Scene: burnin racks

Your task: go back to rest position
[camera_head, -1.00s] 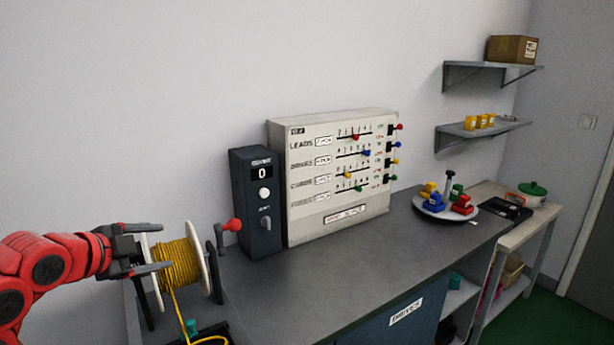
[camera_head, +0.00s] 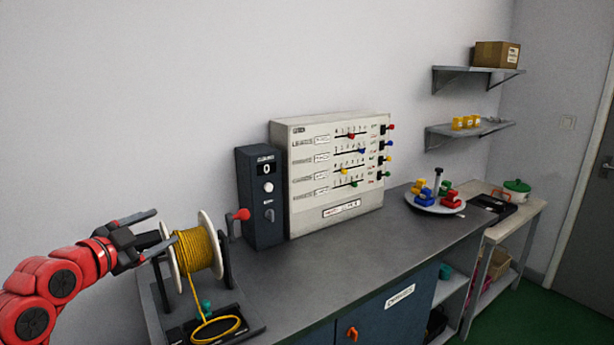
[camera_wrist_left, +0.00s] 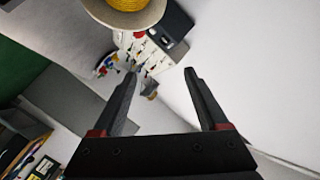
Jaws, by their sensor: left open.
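My left gripper (camera_head: 150,236) comes in from the left with its fingers apart and empty, just left of the spool of yellow cord (camera_head: 197,250). In the left wrist view the two open fingers (camera_wrist_left: 160,95) have nothing between them, and the spool (camera_wrist_left: 128,12) shows at the top. A gap between the fingers and the spool cannot be judged surely. My right gripper is not in either view.
A dark box with a display (camera_head: 262,200) and a white slider panel (camera_head: 335,212) stand on the grey bench (camera_head: 330,258). A round tray (camera_head: 428,208) holds coloured pieces. A side table (camera_head: 522,212) and wall shelves (camera_head: 470,133) are at right. The bench's front middle is clear.

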